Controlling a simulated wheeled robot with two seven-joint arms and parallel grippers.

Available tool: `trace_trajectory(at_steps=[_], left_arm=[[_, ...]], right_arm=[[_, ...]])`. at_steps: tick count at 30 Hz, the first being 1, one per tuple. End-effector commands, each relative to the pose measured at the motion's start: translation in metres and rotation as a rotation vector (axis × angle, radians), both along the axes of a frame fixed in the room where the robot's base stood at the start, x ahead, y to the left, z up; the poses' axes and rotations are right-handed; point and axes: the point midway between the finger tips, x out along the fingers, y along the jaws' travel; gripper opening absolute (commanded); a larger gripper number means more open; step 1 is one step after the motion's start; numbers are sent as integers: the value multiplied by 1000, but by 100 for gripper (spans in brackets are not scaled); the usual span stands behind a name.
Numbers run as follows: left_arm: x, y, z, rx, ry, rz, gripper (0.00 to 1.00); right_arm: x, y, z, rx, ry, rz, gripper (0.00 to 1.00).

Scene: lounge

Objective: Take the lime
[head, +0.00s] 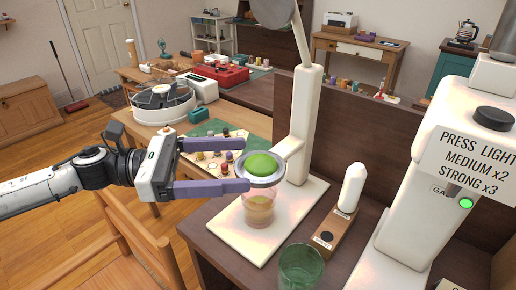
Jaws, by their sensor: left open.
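The lime (261,164) is bright green and lies on a round metal holder (279,180) that juts from the white upright stand. A glass (258,208) with brownish liquid stands below the holder, on the stand's pale base. My left gripper (247,166) comes in from the left. Its two purple fingers are apart, one at the far side and one at the near side of the lime's holder. I cannot tell whether either finger touches the lime. My right gripper is not in view.
The stand's white column (305,125) rises just right of the lime. A dark green glass (302,267), a wooden block with a white handle (350,188) and a white machine (432,200) stand to the right. A wooden chair (140,240) is at lower left.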

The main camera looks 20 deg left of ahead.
Motion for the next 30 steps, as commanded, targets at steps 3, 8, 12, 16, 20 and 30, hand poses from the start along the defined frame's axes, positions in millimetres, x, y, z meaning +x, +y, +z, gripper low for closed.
trace_trajectory(at_steps=[3, 8, 12, 16, 20, 30], left_arm=[[5, -12, 6, -4, 0, -1, 81], [12, -27, 1, -3, 0, -3, 81], [17, -38, 1, -2, 0, -2, 81], [21, -46, 0, -2, 1, -1, 81], [23, -50, -1, 0, 1, -1, 81], [23, -52, -2, -1, 2, -1, 81]], right_arm=[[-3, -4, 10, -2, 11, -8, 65], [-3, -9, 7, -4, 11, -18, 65], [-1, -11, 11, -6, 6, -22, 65], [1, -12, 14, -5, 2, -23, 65], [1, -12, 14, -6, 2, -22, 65], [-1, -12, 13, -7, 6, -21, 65]])
